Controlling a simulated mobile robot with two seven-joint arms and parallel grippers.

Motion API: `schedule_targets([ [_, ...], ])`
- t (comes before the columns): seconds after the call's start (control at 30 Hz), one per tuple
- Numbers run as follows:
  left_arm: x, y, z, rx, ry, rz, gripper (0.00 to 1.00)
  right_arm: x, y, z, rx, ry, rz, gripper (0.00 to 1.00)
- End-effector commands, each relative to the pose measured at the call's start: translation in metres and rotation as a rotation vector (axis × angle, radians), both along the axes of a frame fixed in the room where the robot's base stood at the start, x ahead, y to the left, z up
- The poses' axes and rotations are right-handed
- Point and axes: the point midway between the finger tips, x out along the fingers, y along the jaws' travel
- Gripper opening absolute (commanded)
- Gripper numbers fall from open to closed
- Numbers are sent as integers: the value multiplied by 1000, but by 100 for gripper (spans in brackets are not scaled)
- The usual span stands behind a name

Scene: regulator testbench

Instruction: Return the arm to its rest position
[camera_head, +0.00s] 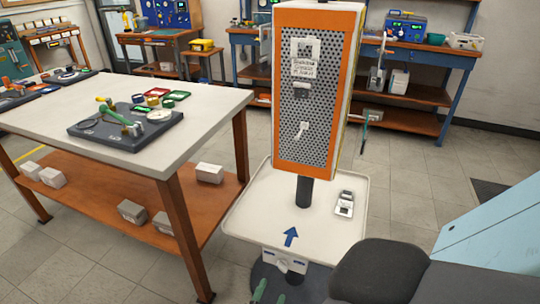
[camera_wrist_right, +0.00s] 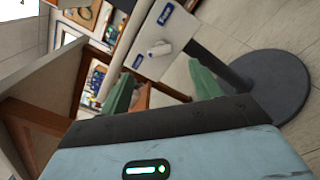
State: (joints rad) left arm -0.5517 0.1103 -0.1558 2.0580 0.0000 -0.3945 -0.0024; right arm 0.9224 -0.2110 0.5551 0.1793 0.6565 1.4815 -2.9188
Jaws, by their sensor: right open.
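My right gripper (camera_head: 268,291) shows only as two green fingertips at the bottom edge of the head view, in front of the white stand tray (camera_head: 255,225). In the right wrist view my right gripper (camera_wrist_right: 160,82) has its two green fingers spread apart, with nothing between them that it holds. My right arm (camera_head: 480,250), light blue with a dark joint, fills the lower right of the head view. My left gripper is not in view.
An orange-framed perforated panel (camera_head: 315,85) stands above the tray, with a small device (camera_head: 344,204) beside its post. The white-topped workbench (camera_head: 190,115) at left bears a dark board (camera_head: 115,135) with fittings. Open tiled floor (camera_head: 420,175) lies to the right.

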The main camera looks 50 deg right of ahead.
Motion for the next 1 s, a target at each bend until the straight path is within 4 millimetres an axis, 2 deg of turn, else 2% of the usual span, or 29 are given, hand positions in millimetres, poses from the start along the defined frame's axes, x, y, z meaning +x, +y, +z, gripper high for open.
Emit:
schedule_targets([
  [0.37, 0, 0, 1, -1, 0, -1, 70, 0, -1, -1, 2, -4, 3, 64],
  [0.47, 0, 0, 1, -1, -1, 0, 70, -4, -9, -6, 16, -44, 28, 64],
  [0.57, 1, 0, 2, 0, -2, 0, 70, -11, -26, -16, 61, -141, 94, 64],
  [0.7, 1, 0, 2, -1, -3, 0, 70, -24, -49, -30, 188, -318, 241, 64],
  [0.8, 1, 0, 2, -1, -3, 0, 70, -33, -58, -37, 317, -426, 347, 64],
  [1.0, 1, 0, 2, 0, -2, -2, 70, -58, -55, -46, 639, -562, 510, 64],
])
